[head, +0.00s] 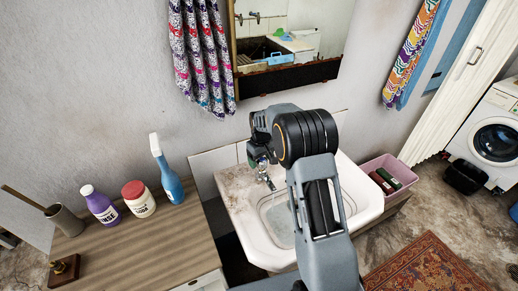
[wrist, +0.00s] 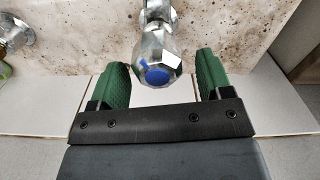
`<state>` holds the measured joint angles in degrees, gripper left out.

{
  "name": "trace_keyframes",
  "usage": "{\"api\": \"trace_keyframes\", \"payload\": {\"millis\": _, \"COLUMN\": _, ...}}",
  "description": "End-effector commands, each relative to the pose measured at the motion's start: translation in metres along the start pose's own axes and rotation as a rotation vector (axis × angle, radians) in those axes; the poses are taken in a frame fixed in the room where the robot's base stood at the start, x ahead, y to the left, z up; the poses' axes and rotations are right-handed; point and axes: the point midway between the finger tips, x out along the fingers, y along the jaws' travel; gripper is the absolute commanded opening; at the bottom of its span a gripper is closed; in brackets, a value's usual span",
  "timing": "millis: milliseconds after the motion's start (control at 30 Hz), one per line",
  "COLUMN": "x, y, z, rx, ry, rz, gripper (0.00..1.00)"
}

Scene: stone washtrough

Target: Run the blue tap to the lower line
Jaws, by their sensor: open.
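The blue tap is a faceted chrome knob with a blue cap (wrist: 157,75), in the middle of the wrist view. My gripper (wrist: 161,62) is open, with one green finger on each side of the knob and a visible gap to each. In the head view my gripper (head: 260,150) is over the back of the white sink (head: 362,190), by the chrome spout (head: 266,182). My arm hides much of the sink. The bowl (head: 278,218) shows a greyish patch; I cannot tell its water level. I cannot make out any lower line.
A second chrome tap (wrist: 14,32) is at the wrist view's left edge. A wooden counter (head: 150,245) left of the sink holds a purple bottle (head: 102,207), a red-lidded jar (head: 139,200) and a blue spray bottle (head: 171,185). A pink tub (head: 373,170) stands right. A mirror (head: 325,30) hangs above.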

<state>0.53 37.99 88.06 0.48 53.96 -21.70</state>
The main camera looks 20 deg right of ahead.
Motion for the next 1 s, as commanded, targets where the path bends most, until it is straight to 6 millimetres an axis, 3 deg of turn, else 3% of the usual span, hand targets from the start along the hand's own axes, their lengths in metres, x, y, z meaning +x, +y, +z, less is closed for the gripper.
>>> {"api": "trace_keyframes", "payload": {"millis": 400, "x": -0.081, "y": 0.0, "z": -0.001, "rx": 0.001, "ry": 0.005, "rz": 0.003, "gripper": 0.72}}
{"api": "trace_keyframes", "payload": {"millis": 600, "x": -0.112, "y": 0.0, "z": -0.001, "rx": 0.001, "ry": 0.003, "rz": 0.002, "gripper": 0.72}}
{"api": "trace_keyframes", "payload": {"millis": 1000, "x": -0.132, "y": 0.0, "z": -0.001, "rx": 0.001, "ry": 0.001, "rz": 0.001, "gripper": 0.72}}
